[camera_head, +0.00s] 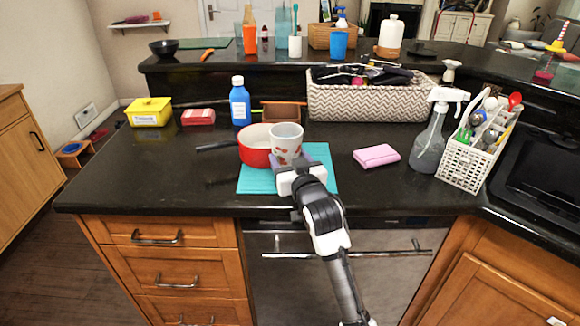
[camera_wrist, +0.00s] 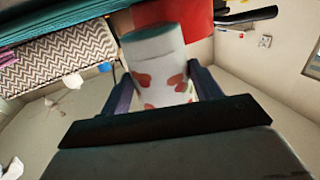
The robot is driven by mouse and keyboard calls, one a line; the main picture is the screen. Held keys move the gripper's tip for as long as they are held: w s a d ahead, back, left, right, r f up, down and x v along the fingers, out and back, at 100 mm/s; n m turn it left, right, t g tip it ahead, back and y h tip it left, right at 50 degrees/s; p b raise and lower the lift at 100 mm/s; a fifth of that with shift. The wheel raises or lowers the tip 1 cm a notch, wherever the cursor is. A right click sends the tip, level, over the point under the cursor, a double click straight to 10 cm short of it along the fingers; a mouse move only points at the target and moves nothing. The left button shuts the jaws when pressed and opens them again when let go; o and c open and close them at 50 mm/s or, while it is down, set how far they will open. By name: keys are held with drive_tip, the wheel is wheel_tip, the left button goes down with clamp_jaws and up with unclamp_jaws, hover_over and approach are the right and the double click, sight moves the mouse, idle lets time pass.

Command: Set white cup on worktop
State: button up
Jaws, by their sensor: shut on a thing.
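The white cup (camera_head: 286,138) with red markings is at the front middle of the dark worktop (camera_head: 150,190), in front of the red pan. My gripper (camera_head: 294,166) is shut on the cup from the front. In the wrist view the cup (camera_wrist: 157,65) sits between my two fingers (camera_wrist: 160,85), one on each side, with its red patches facing me. The cup is over or beside the teal mat (camera_head: 258,181). I cannot tell whether its base touches anything, as my gripper hides its lower part.
A red pan (camera_head: 255,145) is close behind and left of the cup. A blue bottle (camera_head: 240,103), patterned basket (camera_head: 365,102), pink sponge (camera_head: 376,156), spray bottle (camera_head: 429,140) and white utensil caddy (camera_head: 470,160) stand around. The worktop is clear at left front.

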drive_tip(key=shift+f, duration=1.15)
drive_tip(key=shift+f, duration=0.25)
drive_tip(key=o, duration=1.2)
drive_tip(key=shift+r, duration=0.15)
